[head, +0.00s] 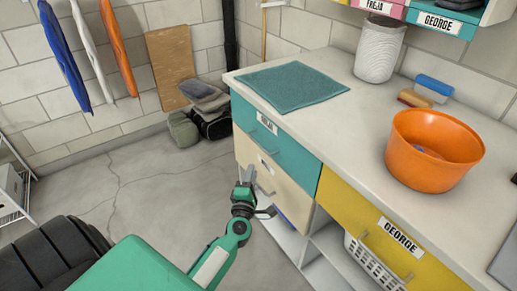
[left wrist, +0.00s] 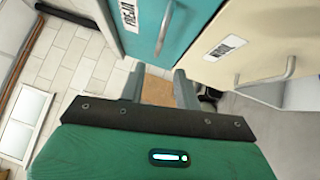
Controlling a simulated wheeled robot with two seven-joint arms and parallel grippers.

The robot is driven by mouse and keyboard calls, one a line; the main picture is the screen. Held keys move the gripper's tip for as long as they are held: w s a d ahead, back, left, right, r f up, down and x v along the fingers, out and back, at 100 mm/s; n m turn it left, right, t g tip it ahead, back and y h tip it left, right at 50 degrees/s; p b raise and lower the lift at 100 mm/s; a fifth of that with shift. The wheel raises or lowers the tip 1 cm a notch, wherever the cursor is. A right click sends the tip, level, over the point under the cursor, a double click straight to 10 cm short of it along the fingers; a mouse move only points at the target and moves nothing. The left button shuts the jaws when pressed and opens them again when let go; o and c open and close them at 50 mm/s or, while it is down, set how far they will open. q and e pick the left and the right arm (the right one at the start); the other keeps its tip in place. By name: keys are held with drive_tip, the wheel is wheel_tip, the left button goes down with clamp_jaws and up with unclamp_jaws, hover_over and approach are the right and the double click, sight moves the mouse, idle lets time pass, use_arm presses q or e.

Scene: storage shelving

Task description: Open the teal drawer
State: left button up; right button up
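The teal drawer (head: 290,150) is at the top left of the white cabinet in the head view, flush with the front. It has a grey bar handle (head: 266,124) and a white name label. In the left wrist view the teal drawer (left wrist: 185,12) fills the top middle, with its handle (left wrist: 164,28) above the fingers. My left gripper (head: 246,174) is in front of the cabinet, below the teal handle and beside the cream drawer (head: 262,180). Its fingers (left wrist: 158,88) are apart with nothing between them. It is not around the teal handle. My right gripper is not in view.
The cream drawer's handle (head: 264,188) is close to my left gripper. A yellow drawer (head: 365,215) is to the right, above a white basket (head: 365,262). The countertop holds a teal mat (head: 292,87) and an orange bowl (head: 430,165).

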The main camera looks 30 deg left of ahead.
sight(259, 145)
use_arm(q)
drive_tip(key=x, duration=1.3)
drive_tip(key=shift+w+a, duration=0.15)
drive_tip(key=shift+w, duration=0.1)
clamp_jaws()
